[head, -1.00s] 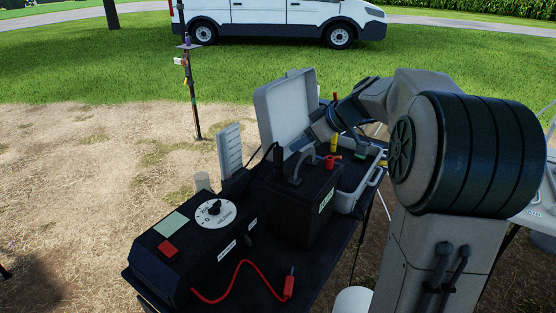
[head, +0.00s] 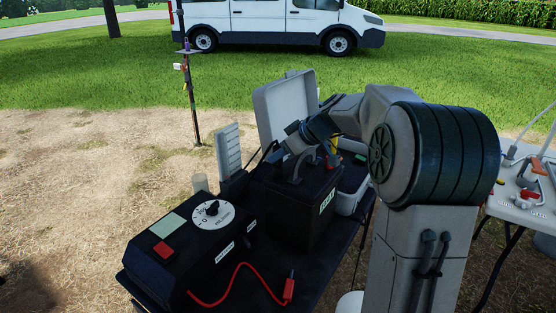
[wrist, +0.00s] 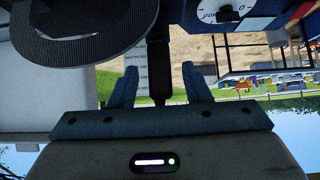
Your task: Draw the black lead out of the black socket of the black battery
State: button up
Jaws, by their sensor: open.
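The black battery (head: 325,190) stands on the dark table, with a grey arched carry handle on top. My gripper (wrist: 158,78) is open, with one finger on each side of the upright black plug of the black lead (wrist: 157,50). I see gaps between the plug and both fingers, so it is not gripped. In the head view my gripper (head: 295,134) is low over the back of the battery top, near the handle. The black socket is hidden. A dark ribbed arch, probably the battery handle (wrist: 75,38), looms close beside the plug in the wrist view.
A black control box (head: 190,245) with a dial and red button stands in front of the battery. A red lead (head: 240,275) lies loose over the table. An open grey case (head: 285,105) stands behind.

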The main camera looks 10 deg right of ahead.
jog(key=c, duration=0.9)
jog(key=shift+r, duration=0.15)
jog(key=shift+r+p, duration=1.45)
jog(key=shift+r, duration=1.3)
